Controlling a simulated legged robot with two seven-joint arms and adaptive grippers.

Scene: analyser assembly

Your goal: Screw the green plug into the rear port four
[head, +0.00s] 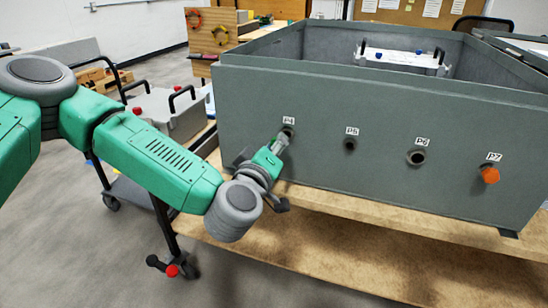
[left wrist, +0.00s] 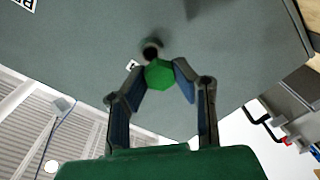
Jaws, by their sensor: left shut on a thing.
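The green plug (left wrist: 159,74) shows its six-sided end in the left wrist view, between the fingertips of my left gripper (left wrist: 158,76). The gripper is shut on it. Port four is the dark round port (head: 288,131) under the P4 label on the grey box wall. It also shows in the left wrist view (left wrist: 151,48), just beyond the plug. In the head view my left gripper (head: 278,147) is at this port, pointing at the wall. The gripper mostly hides the plug there, and I cannot tell whether its thread is in the port. My right gripper is out of view.
The open-topped grey box (head: 330,110) stands on a wooden bench (head: 300,245). To the right are port P5 (head: 350,144), port P6 (head: 416,157) and an orange plug (head: 490,175) at P7. A cart with a grey case (head: 168,112) stands behind my left arm.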

